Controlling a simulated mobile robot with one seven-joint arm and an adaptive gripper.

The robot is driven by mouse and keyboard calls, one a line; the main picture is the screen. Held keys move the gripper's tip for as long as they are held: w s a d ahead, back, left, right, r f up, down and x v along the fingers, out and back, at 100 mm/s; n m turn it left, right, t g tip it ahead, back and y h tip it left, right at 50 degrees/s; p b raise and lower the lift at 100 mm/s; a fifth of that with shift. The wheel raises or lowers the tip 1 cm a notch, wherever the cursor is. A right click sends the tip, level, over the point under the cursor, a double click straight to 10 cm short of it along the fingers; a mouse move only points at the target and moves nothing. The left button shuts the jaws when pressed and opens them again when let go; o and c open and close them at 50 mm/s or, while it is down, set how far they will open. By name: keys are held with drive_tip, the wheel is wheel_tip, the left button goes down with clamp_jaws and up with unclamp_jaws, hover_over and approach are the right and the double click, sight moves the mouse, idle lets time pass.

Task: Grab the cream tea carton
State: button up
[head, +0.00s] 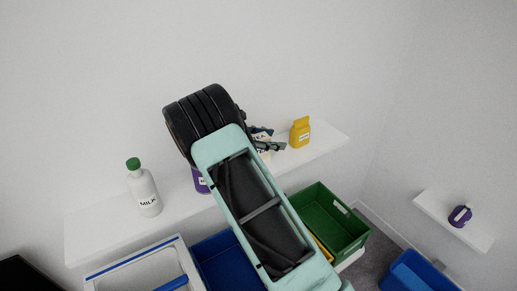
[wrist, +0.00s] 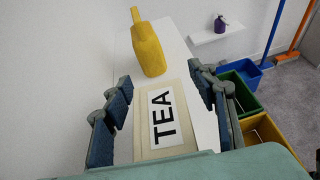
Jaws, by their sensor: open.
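In the head view, only a small part of the carton (head: 265,153) shows behind my arm and gripper. My gripper (wrist: 162,88) is open, with one finger on each side of the carton. There is a visible gap on the right; on the left the finger is close to the carton, and I cannot tell if it touches. In the head view my gripper (head: 272,142) is at the carton on the shelf.
A white milk bottle (head: 145,190) and a partly hidden purple item (head: 200,181) stand left. Green (head: 335,215) and blue (head: 213,258) bins sit below. A small right shelf (head: 440,212) holds a purple bottle (head: 460,215).

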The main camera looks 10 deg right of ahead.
drive_tip(key=shift+c, duration=0.4)
drive_tip(key=c, duration=1.2)
drive_tip(key=shift+c, duration=0.3)
